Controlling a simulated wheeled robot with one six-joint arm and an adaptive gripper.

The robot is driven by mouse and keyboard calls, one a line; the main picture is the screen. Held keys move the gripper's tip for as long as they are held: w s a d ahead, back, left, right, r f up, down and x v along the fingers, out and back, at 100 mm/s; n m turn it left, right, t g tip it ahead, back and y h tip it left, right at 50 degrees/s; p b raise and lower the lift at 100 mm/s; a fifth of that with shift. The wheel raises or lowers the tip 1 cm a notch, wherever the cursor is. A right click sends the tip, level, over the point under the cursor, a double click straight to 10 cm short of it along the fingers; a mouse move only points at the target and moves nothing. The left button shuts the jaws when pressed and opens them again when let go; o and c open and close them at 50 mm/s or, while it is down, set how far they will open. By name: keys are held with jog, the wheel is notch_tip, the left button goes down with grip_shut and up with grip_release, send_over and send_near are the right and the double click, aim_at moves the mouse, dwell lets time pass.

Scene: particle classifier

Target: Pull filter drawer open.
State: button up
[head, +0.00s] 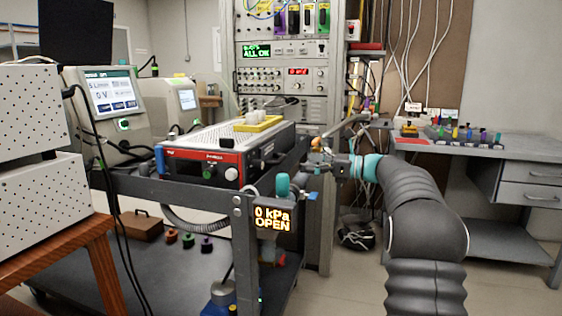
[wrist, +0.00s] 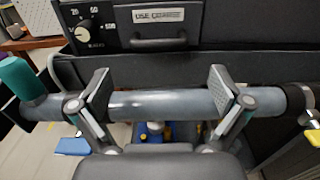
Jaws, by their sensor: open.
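In the wrist view, a dark front panel with a handle (wrist: 158,43) and a white label reading "USE" plus unclear text (wrist: 158,15) fills the top middle; it appears to be the filter drawer and looks closed. My gripper (wrist: 160,72) is open, its two pads spread left and right below the handle, with nothing between them at the handle. A grey horizontal bar (wrist: 160,103) crosses the view behind the fingers; I cannot tell whether they touch it. In the head view, my gripper (head: 322,148) is beside the right side of the red-striped instrument (head: 205,165); the drawer is hidden there.
A black knob with numbers (wrist: 83,34) is left of the handle. A teal cap (wrist: 20,78) is at the bar's left end. A display (head: 272,218) reads "0 kPa OPEN" on the cart post. The floor right of the cart (head: 340,285) looks mostly clear.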

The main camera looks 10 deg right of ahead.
aim_at(281, 157)
jog(key=x, duration=0.8)
jog(key=shift+a, duration=0.1)
